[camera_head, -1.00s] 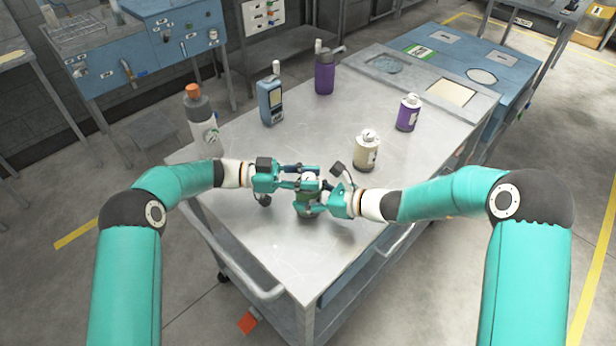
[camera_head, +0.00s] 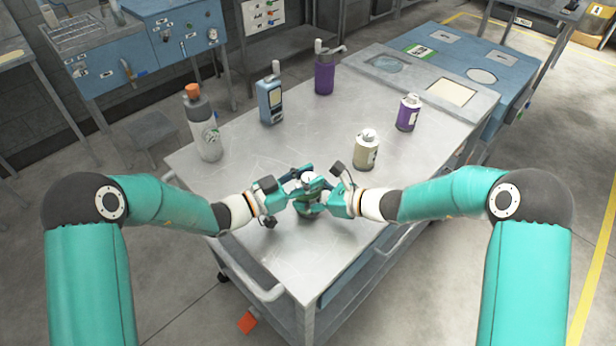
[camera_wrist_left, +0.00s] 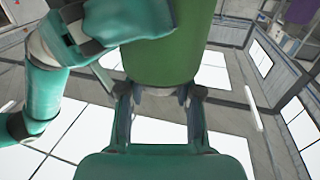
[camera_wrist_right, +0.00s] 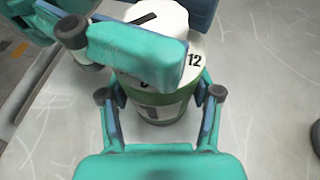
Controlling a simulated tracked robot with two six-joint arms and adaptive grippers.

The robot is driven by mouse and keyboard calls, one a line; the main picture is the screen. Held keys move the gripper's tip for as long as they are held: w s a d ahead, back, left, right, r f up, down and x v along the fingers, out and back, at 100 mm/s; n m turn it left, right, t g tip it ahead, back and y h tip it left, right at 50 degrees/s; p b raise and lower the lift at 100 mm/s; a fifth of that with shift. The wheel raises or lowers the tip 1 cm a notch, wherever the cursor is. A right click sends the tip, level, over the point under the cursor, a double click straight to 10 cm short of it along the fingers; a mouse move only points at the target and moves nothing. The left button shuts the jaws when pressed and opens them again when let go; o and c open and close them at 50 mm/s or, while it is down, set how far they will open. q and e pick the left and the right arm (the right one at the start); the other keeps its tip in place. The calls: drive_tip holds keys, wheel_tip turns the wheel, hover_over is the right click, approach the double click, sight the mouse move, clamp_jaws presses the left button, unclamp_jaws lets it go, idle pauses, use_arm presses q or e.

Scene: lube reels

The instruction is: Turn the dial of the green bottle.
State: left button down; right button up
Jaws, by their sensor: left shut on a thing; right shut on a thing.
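The green bottle (camera_head: 309,217) stands on the grey cart top near its front, mostly hidden by my grippers in the head view. My right gripper (camera_head: 322,203) is shut on its body from the right. The right wrist view shows a finger on each side of the green and white body (camera_wrist_right: 165,112). My left gripper (camera_head: 305,180) is shut on the dial at the top, coming from the left. The left wrist view shows the green body (camera_wrist_left: 160,62) upside down.
A cream bottle (camera_head: 366,154) stands behind my right gripper, and a purple-white one (camera_head: 407,115) farther right. A white-grey bottle (camera_head: 207,140) with an orange cap, a blue device (camera_head: 270,101) and a purple bottle (camera_head: 324,74) stand toward the back. The cart's front is clear.

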sight(308, 177)
use_arm(q)
drive_tip(key=shift+r+t+y, duration=0.1)
drive_tip(key=shift+t+y, duration=0.2)
drive_tip(key=shift+t, duration=0.3)
drive_tip(key=c, duration=0.7)
unclamp_jaws()
drive_tip(key=shift+c, duration=0.2)
wheel_tip(308, 177, up, 10)
drive_tip(key=shift+f, duration=0.1)
